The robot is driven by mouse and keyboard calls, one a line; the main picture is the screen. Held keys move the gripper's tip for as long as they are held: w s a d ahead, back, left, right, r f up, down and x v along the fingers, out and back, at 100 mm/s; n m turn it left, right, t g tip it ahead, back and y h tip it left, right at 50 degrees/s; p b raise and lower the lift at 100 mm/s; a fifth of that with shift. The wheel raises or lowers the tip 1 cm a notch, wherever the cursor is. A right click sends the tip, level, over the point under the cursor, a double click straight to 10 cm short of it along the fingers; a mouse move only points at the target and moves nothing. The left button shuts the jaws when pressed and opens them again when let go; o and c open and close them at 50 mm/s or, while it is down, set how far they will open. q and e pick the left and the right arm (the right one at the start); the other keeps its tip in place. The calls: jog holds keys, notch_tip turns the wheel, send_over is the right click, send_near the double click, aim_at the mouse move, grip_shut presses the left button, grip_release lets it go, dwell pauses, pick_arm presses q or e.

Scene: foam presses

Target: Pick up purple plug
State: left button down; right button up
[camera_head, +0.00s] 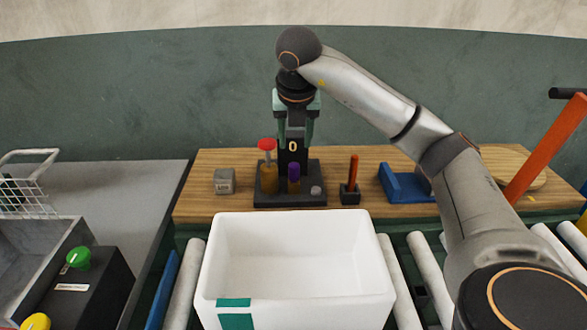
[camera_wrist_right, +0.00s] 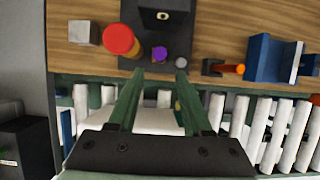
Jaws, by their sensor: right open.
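The purple plug (camera_head: 294,170) sits upright on the dark base of a small press (camera_head: 290,197) on the wooden table; its lower part looks brownish. It also shows in the right wrist view (camera_wrist_right: 159,54), just beyond and between the fingertips. My right gripper (camera_head: 295,140) is open and empty, pointing down above the plug, apart from it in the head view. Its two green fingers also show in the right wrist view (camera_wrist_right: 160,73). My left gripper is not in view.
A red-topped plunger (camera_head: 266,146) stands close left of the plug, and a black post marked 0 (camera_head: 293,148) behind it. A grey block (camera_head: 224,181), an orange stick in a black holder (camera_head: 350,190) and a blue bracket (camera_head: 405,188) flank the press. A white bin (camera_head: 295,265) stands in front.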

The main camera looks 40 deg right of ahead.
aim_at(294, 166)
jog(key=x, duration=1.1)
jog(key=shift+w+d+f+p, duration=0.1)
jog(key=shift+f+p, duration=0.2)
jog(key=shift+p, duration=0.05)
grip_shut()
